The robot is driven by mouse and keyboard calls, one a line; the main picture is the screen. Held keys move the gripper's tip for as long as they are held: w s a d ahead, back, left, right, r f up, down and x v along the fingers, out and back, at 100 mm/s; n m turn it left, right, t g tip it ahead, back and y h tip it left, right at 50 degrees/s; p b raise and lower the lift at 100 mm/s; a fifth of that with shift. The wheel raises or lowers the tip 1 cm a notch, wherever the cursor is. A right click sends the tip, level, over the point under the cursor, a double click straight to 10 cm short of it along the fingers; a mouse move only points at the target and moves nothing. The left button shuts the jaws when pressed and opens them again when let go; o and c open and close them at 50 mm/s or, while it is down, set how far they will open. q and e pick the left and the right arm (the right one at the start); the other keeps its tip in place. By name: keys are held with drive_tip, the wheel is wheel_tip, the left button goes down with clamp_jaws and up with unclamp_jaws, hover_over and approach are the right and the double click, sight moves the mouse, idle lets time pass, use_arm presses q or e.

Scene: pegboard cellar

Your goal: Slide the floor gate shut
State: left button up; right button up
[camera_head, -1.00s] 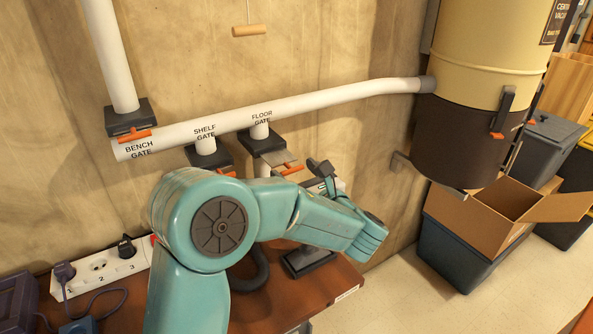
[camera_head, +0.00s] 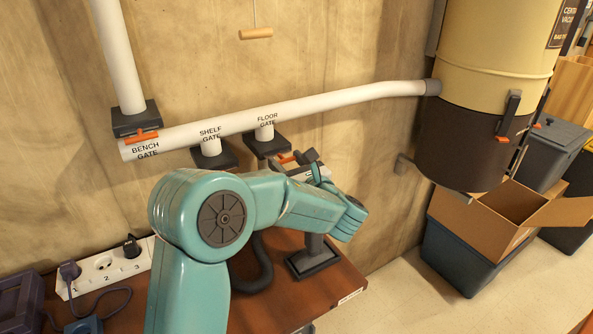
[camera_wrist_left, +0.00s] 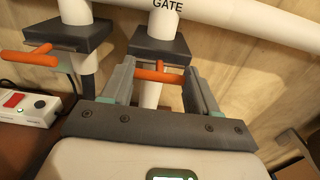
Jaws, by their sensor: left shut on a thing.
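The floor gate (camera_head: 268,146) is a dark block on a short white stub under the white pipe, below its "FLOOR GATE" label. Its orange handle (camera_head: 287,159) sits close against the block, and no slide plate shows between them in the head view. The left wrist view shows the floor gate (camera_wrist_left: 160,46) with the orange handle (camera_wrist_left: 160,76) lying across between the two fingers. My left gripper (camera_head: 300,158) is shut on this handle, just in front of the block. The arm partly hides it in the head view. My right gripper is not in view.
The shelf gate (camera_head: 214,157) is close to the left, and the bench gate (camera_head: 134,120) farther left, both with orange handles. The white pipe (camera_head: 330,98) runs above. A bench (camera_head: 325,290) with a power strip (camera_head: 105,267) lies below. A cardboard box (camera_head: 475,222) stands at right.

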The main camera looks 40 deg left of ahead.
use_arm(q)
drive_tip(key=shift+r, duration=0.15)
drive_tip(key=o, duration=1.3)
drive_tip(key=shift+a, duration=0.1)
drive_tip(key=shift+c, duration=0.2)
drive_tip(key=shift+o, duration=1.2)
drive_tip(key=shift+w+a+f, duration=0.1)
drive_tip(key=shift+a+f, duration=0.1)
drive_tip(key=shift+d+r, duration=0.1)
drive_tip(key=shift+d, duration=0.1)
drive_tip(key=b+v, duration=0.2)
drive_tip(key=v, duration=1.4)
